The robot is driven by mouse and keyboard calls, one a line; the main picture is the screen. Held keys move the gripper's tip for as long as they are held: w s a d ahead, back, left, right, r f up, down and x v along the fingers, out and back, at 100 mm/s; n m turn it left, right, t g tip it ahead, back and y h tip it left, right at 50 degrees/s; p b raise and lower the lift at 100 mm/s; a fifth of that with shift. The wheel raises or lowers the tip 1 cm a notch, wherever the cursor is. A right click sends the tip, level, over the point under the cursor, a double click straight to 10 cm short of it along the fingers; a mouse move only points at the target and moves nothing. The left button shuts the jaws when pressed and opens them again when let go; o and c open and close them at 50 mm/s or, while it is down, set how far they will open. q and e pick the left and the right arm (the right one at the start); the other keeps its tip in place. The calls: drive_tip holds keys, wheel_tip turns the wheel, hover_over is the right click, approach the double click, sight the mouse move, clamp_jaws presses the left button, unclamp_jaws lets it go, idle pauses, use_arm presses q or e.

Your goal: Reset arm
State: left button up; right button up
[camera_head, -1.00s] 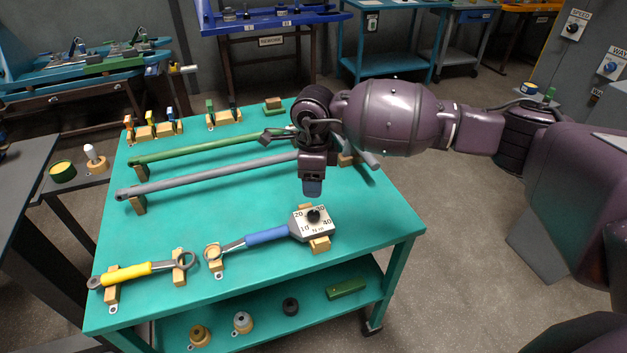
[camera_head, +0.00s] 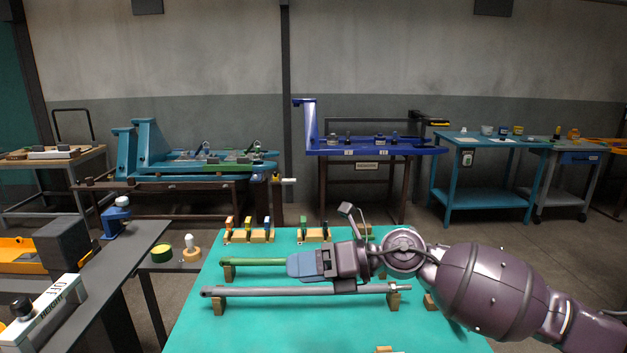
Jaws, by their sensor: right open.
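My right arm comes in from the lower right over the teal table (camera_head: 255,325). My right gripper (camera_head: 300,265) points left, with its blue-grey fingers above the green bar and the far part of the grey bar. It holds nothing that I can see, and the gap between its fingers is hard to make out from here. The grey bar (camera_head: 270,291) lies on wooden blocks nearer to me. The green bar (camera_head: 252,262) lies behind it, partly hidden by the gripper and wrist. My left gripper is not in view.
Small tools in wooden holders (camera_head: 249,232) stand at the table's far edge. A blue bench (camera_head: 375,151) and a teal bench (camera_head: 480,142) stand behind, beyond open floor.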

drive_tip(key=w+d+r+m+t+y, duration=0.1)
drive_tip(key=w+d+m+t+y, duration=0.2)
drive_tip(key=m+t, duration=1.05)
drive_tip(key=s+d+f+m+t+h, duration=0.3)
drive_tip(key=d+f+m+h, duration=0.9)
drive_tip(key=m, duration=0.7)
drive_tip(key=s+d+f+m+g+h, duration=0.3)
drive_tip(key=s+d+f+m, duration=0.2)
drive_tip(key=s+f, duration=0.7)
drive_tip(key=s+d+f+m+g+h, duration=0.3)
drive_tip(key=s+d+f+m, duration=0.2)
drive_tip(key=s+d+f, duration=0.4)
drive_tip(key=s+f, duration=0.4)
drive_tip(key=shift+s+h, duration=0.3)
drive_tip(key=shift+s, duration=0.1)
